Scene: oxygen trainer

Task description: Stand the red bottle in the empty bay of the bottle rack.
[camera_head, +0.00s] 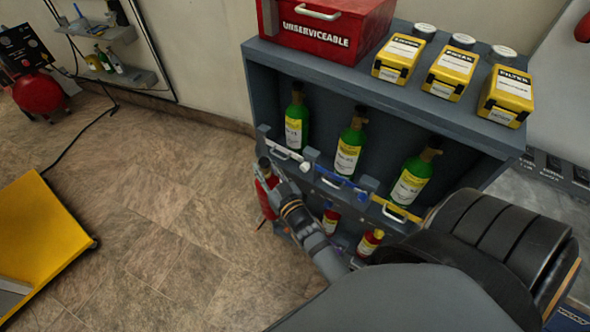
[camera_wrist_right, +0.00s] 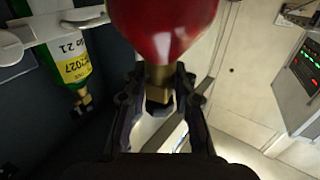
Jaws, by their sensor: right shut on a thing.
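The red bottle (camera_head: 265,197) is at the left front of the bottle rack (camera_head: 262,92) in the head view. My right gripper (camera_head: 278,185) is shut on its neck. In the right wrist view, the red bottle (camera_wrist_right: 165,25) shows at the top, with its brass neck between the fingers of the right gripper (camera_wrist_right: 158,85). The rack has green bottles above and two red bottles (camera_head: 330,220) in the lower row. The lower left part of the rack is largely hidden by my right arm, so the empty bay is not clearly seen. My left gripper is not in view.
A red box (camera_head: 325,30) and several yellow boxes (camera_head: 400,58) stand on the rack top. White, blue and yellow bars (camera_head: 340,187) run across the rack front. A yellow cart (camera_head: 45,235) stands at left. The floor between is clear apart from a black cable.

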